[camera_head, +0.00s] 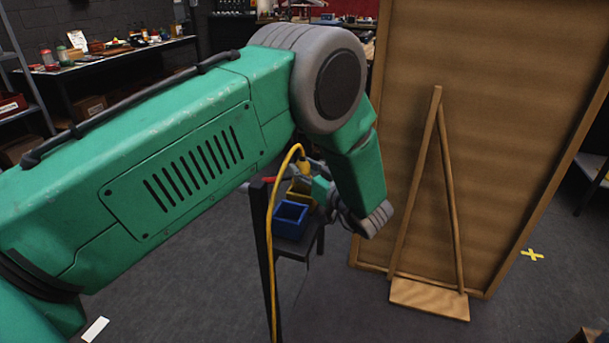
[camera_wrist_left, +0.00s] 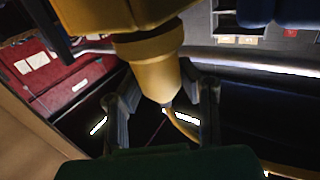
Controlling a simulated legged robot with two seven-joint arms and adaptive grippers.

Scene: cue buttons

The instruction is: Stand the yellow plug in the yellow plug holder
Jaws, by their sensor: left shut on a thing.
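The yellow plug (camera_head: 304,168) is near the middle of the head view, with its yellow cable arching up and over to the left. The yellow plug holder (camera_head: 300,192) is just below it on a small dark stand (camera_head: 296,247). I cannot tell whether the plug is seated in it or just above. My left gripper (camera_wrist_left: 163,95) is shut on the plug (camera_wrist_left: 153,62), with a finger on each side of its narrow body in the left wrist view. My left arm hides part of the stand. My right gripper is not in view.
A blue holder (camera_head: 290,219) stands in front of the yellow one. The yellow cable (camera_head: 271,255) hangs down past the stand's left side. A large wooden board (camera_head: 490,120) with a brace stands close on the right. Open floor lies in front.

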